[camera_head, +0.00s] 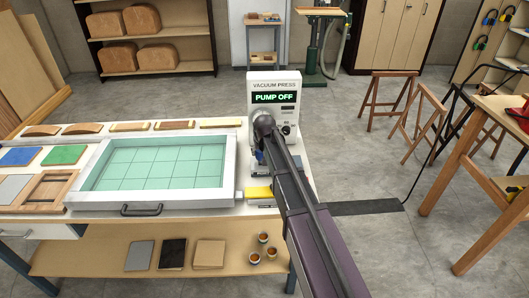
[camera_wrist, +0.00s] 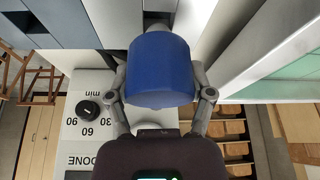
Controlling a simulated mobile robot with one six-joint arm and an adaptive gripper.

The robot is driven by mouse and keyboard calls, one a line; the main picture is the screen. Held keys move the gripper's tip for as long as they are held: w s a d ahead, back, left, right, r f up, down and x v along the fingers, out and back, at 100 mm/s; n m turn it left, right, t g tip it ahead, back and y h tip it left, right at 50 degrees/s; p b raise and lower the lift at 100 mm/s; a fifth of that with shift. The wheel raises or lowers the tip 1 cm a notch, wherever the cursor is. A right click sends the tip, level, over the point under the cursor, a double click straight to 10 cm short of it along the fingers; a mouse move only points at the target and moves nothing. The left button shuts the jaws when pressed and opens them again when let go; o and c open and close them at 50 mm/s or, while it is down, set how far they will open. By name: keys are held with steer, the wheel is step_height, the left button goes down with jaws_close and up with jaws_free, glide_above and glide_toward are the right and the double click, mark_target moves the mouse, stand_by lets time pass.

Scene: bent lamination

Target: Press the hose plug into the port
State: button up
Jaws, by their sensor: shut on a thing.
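The hose plug (camera_wrist: 160,68) is a thick blue cylinder in the wrist view. My gripper (camera_wrist: 160,92) is shut on it, with one finger on each side. In the head view only a small blue bit of the plug (camera_head: 260,157) shows beside my arm. My gripper there is mostly hidden by my own arm, in front of the vacuum press pump box (camera_head: 273,86). The box's display reads PUMP OFF. I cannot make out the port in either view, and I cannot tell whether the plug touches anything.
The press frame (camera_head: 230,172) with its teal gridded bed lies left of my arm on the workbench. A yellow block (camera_head: 258,192) sits close beside my arm. A timer dial (camera_wrist: 88,109) shows in the wrist view. Wood pieces line the bench's back edge.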

steer(key=shift+r+p, duration=0.45)
steer(key=shift+r, duration=0.1)
steer(key=shift+f+b, duration=1.9)
stand_by(4.2)
steer(key=o, duration=1.2)
steer(key=shift+c, duration=0.2)
steer(key=shift+r, duration=0.1)
